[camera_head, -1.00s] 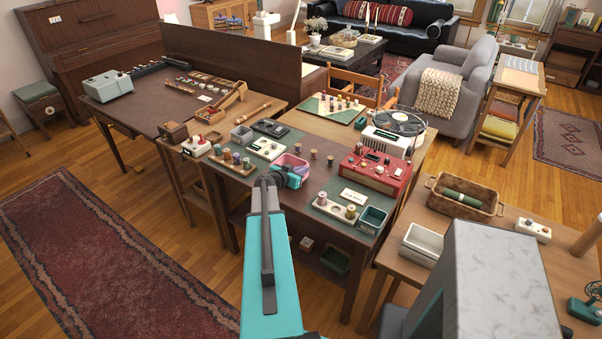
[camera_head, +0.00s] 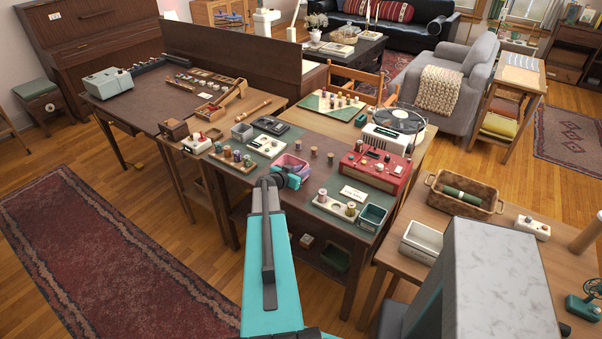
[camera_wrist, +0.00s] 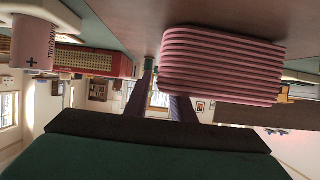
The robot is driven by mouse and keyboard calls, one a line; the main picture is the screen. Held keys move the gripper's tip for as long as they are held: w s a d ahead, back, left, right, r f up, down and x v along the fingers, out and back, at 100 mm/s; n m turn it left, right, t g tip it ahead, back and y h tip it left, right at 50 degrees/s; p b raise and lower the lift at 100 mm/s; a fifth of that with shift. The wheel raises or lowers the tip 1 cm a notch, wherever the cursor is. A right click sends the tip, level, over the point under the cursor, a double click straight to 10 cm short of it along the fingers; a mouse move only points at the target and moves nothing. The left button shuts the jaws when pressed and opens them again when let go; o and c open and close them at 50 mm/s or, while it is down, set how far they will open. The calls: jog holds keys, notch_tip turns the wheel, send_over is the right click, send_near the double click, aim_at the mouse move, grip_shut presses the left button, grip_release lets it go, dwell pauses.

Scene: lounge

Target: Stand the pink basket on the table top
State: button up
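The pink basket (camera_head: 293,160) is on the dark table top (camera_head: 321,171), just beyond my gripper (camera_head: 286,179) in the head view. My gripper hides its near side, and I cannot tell there whether they touch. The wrist view is upside down. In it the ribbed pink basket (camera_wrist: 222,66) is large and close, right of centre, against the table surface. Two dark purplish finger-like shapes show left of and below it, with a gap between them. Whether the basket is held, and whether it stands upright, I cannot tell.
Around the basket are a tray of spools (camera_head: 233,157), a black device (camera_head: 271,126), a red radio (camera_head: 374,171), a cream spool holder (camera_head: 336,206) and a green bin (camera_head: 372,217). Two loose spools (camera_head: 314,151) stand behind it. Little table top is clear.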

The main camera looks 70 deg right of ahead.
jog(key=shift+r, duration=0.2)
jog(key=shift+b+v, duration=0.35)
jog(key=shift+v, duration=0.55)
jog(key=b+v, duration=0.3)
jog(key=v, duration=0.7)
jog(key=shift+b, duration=0.35)
jog(key=shift+s, duration=0.1)
jog(key=shift+a, duration=0.1)
